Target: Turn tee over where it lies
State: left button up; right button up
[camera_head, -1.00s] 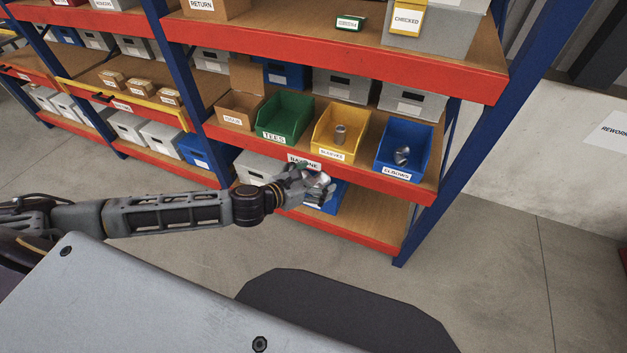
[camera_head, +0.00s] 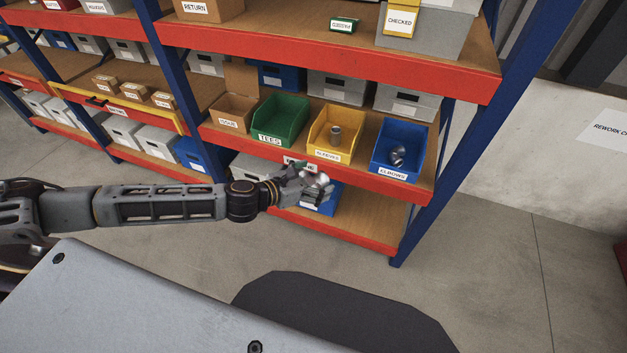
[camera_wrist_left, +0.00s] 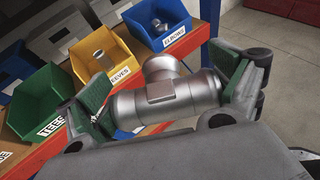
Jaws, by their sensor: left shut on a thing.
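The tee (camera_wrist_left: 165,100) is a grey metal pipe fitting with a side branch. In the left wrist view it lies across between the green-padded fingers of my left gripper (camera_wrist_left: 168,98), which is shut on its two ends. The branch points up in that picture, toward the bins. In the head view my left gripper (camera_head: 308,187) holds the tee (camera_head: 318,180) in front of the red shelf edge, below the yellow bin. Fingers partly hide the tee there. My right gripper is not in view.
A green TEES bin (camera_head: 279,130) looks empty. A yellow SLEEVES bin (camera_head: 322,152) holds a sleeve (camera_head: 335,133), and a blue ELBOWS bin (camera_head: 391,168) holds an elbow (camera_head: 398,155). A blue upright (camera_head: 455,165) stands to the right. Open floor (camera_head: 490,250) lies beyond it.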

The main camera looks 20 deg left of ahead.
aim_at(326, 174)
pick_arm(q)
jog(key=shift+w+d+r+m+g+h, duration=0.15)
jog(key=shift+d+r+m+g+h, duration=0.35)
jog(key=shift+d+r+m+h, duration=0.2)
jog(key=shift+w+d+r+m+g+h, duration=0.1)
jog(key=shift+d+r+m+g+h, duration=0.4)
jog(key=shift+d+r+m+h, duration=0.2)
dwell(1.0)
jog(key=shift+d+r, duration=0.2)
jog(key=shift+w+d+r+m+g+h, duration=0.1)
jog(key=shift+d+r+m+g+h, duration=0.2)
jog(key=shift+r+m+g+h, duration=0.15)
jog(key=d+r+m+g+h, duration=0.2)
jog(key=d+r+m+g, duration=0.3)
jog(key=d+m+g, duration=0.1)
jog(key=shift+w+r+m+g+h, duration=0.35)
jog(key=shift+w+g, duration=0.1)
jog(key=shift+g, duration=0.2)
dwell(0.6)
